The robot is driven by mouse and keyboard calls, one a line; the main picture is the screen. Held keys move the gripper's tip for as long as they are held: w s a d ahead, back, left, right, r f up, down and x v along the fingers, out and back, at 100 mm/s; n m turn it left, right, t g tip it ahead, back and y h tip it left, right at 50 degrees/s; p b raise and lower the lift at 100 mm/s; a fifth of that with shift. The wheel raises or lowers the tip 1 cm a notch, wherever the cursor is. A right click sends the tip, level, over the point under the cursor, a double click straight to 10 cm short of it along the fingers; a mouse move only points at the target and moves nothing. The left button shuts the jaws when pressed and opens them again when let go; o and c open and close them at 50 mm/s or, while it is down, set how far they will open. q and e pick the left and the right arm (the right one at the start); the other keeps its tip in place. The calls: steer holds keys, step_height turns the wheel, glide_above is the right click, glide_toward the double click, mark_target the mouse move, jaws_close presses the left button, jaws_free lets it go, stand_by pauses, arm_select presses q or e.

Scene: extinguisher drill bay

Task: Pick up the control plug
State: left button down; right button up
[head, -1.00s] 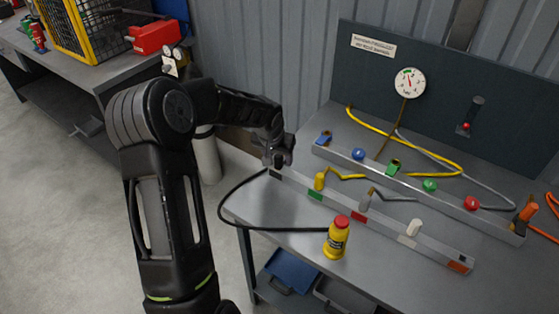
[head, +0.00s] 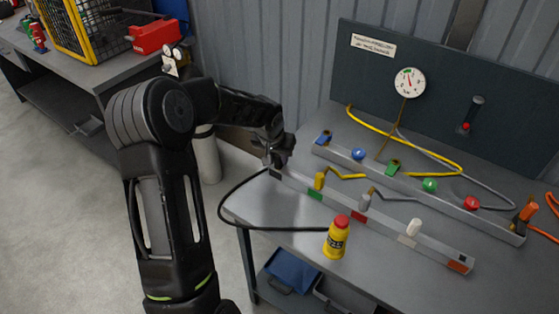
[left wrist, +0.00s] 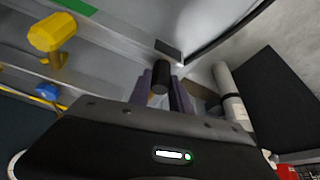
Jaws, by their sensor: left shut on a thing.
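My left gripper (head: 278,160) is at the left end of the front rail on the bench. In the left wrist view, its fingers (left wrist: 160,85) are shut on a dark cylindrical plug (left wrist: 159,76), which I take for the control plug. The plug stands close to a dark label (left wrist: 168,49) on the rail. In the head view the gripper hides the plug. A black cable (head: 222,196) loops from near the rail's left end over the bench edge. I cannot tell whether the plug is clear of the rail. My right gripper is out of view.
The front rail (head: 335,205) also carries a yellow plug (head: 319,181), a grey plug (head: 364,202) and a white plug (head: 413,228). A back rail (head: 330,153) holds coloured fittings below a gauge (head: 409,82).

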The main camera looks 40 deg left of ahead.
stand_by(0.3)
arm_select(q)
step_height(320, 180, up, 10)
steer(key=shift+r+b, duration=0.1)
steer(key=shift+b, duration=0.6)
stand_by(0.3)
